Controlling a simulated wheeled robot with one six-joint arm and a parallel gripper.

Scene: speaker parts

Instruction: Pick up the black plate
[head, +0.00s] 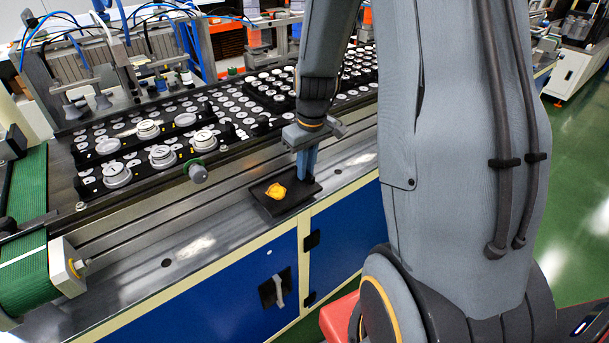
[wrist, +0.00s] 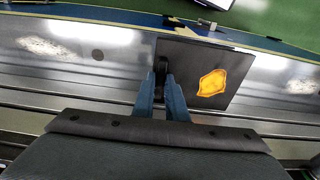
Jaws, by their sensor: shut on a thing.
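The black plate (head: 268,207) is a flat dark square with an orange-yellow patch (head: 275,190) on it. In the head view it is at the front edge of the metal bench, below the arm. My gripper (head: 306,177) points down at the plate's right side, its blue fingers shut on the plate's edge part. In the wrist view the plate (wrist: 200,57) extends up and right from the blue fingertips (wrist: 161,80), which close around a small dark part at its left side. Whether the plate touches the bench is unclear.
Behind the plate, a metal rail and dark trays (head: 215,130) with several round white and silver speaker parts run along the bench. A green conveyor belt (head: 25,205) is at the left. Bare metal bench top (head: 195,245) lies left of the plate.

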